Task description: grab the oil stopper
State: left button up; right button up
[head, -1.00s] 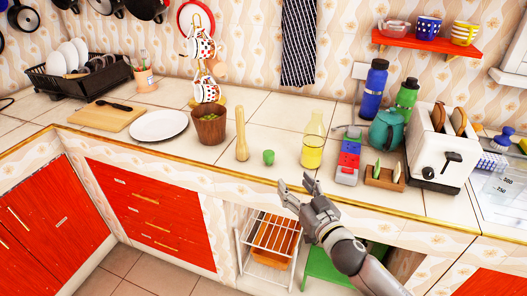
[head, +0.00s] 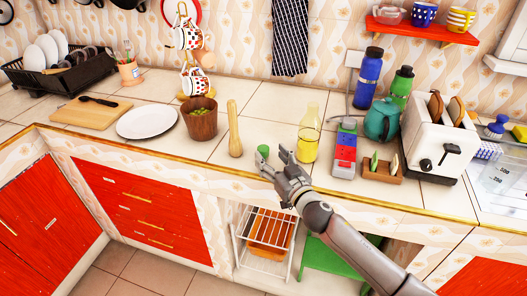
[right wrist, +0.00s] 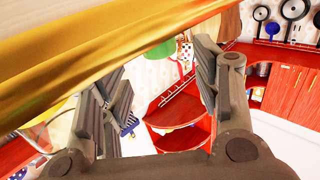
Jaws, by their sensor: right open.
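The green oil stopper (head: 263,151) stands on the tiled counter near its front edge, between the wooden pestle and the oil bottle. The oil bottle (head: 308,143), clear with yellow oil, stands to its right. My right gripper (head: 273,159) is open and empty at the counter's front edge, with its fingertips close to the stopper. I cannot tell whether they touch it. In the right wrist view, the green stopper (right wrist: 160,49) shows beyond the open right gripper (right wrist: 160,70), partly hidden by the counter's edge. My left gripper is not in view.
The pestle (head: 234,130) stands left of the stopper, and a wooden mortar (head: 202,125) stands farther left. To the right are a red-and-blue box (head: 345,150), a small wooden holder (head: 383,173) and a toaster (head: 437,145). The counter's gold edge (right wrist: 70,75) lies close to the wrist camera.

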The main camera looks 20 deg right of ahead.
aim_at(266, 152)
jog(key=w, duration=0.3)
jog(key=shift+w+a+f, duration=0.15)
jog(key=shift+w+a, duration=0.05)
jog(key=shift+a, duration=0.15)
jog(key=shift+w, duration=0.25)
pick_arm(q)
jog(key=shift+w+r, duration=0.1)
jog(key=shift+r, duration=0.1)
pick_arm(e)
jog(key=c, duration=0.9)
